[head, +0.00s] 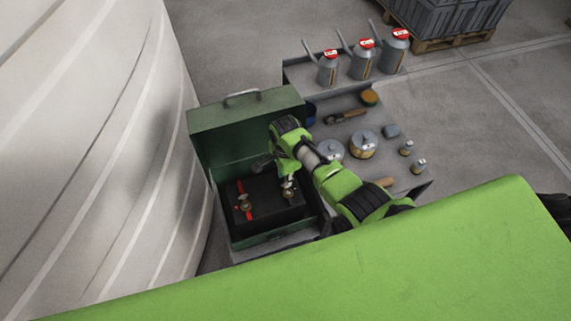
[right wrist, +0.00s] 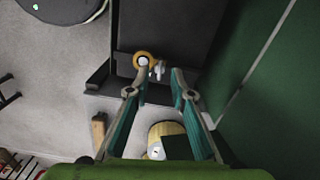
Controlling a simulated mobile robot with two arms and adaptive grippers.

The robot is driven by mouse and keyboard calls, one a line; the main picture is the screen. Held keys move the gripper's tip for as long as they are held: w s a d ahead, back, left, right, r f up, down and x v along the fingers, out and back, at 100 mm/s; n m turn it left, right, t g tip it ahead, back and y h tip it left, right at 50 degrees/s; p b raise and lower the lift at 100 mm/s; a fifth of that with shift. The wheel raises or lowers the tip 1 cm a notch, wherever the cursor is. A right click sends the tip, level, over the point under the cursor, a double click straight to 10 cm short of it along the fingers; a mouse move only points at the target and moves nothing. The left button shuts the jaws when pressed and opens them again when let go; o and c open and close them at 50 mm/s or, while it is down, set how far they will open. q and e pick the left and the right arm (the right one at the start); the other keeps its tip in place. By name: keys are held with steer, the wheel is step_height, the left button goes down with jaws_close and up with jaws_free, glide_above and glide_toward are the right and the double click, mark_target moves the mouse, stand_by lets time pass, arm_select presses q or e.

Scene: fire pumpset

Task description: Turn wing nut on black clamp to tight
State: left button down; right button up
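A black battery (head: 265,198) sits inside an open green metal box (head: 225,160). It also shows in the right wrist view (right wrist: 185,28). A terminal with a red clamp (head: 244,204) stands on its left part. The other terminal, at its right, lies just below my right gripper (head: 275,165) and is partly covered by it. In the right wrist view this terminal is a brass ring with a pale post (right wrist: 144,61), and a small grey wing nut (right wrist: 160,69) is beside it. My right gripper's fingertips (right wrist: 158,80) are apart, close to the wing nut. Contact cannot be told. My left gripper is not in view.
A large white ribbed tank (head: 110,150) stands close on the left. The box's raised lid (head: 245,110) is behind the battery. A grey shelf to the right holds tins (head: 363,145), tools and several oil cans (head: 362,60).

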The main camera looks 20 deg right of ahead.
step_height(320, 180, up, 10)
steer(key=shift+f, duration=0.2)
stand_by(0.6)
steer(key=s+d+n+t, duration=0.2)
steer(key=s+d+n, duration=0.1)
steer(key=s+n, duration=0.8)
steer(key=s+d+r+n+t, duration=0.25)
steer(key=s+r+n, duration=0.55)
steer(key=s, duration=0.6)
step_height(320, 180, down, 31)
steer(key=s+g+b, duration=0.1)
steer(key=g+b, duration=0.1)
steer(key=b, duration=0.5)
steer(key=s+d+f+b, duration=0.1)
steer(key=s+f+b, duration=0.2)
steer(key=s+f, duration=0.6)
steer(key=s+d+f+g+b, duration=0.1)
steer(key=s+d+f+b, duration=0.1)
steer(key=s+f, duration=0.7)
step_height(320, 180, down, 6)
steer(key=shift+d+f+m+b, duration=0.15)
steer(key=shift+f+m+b, duration=0.15)
steer(key=shift+b, duration=0.4)
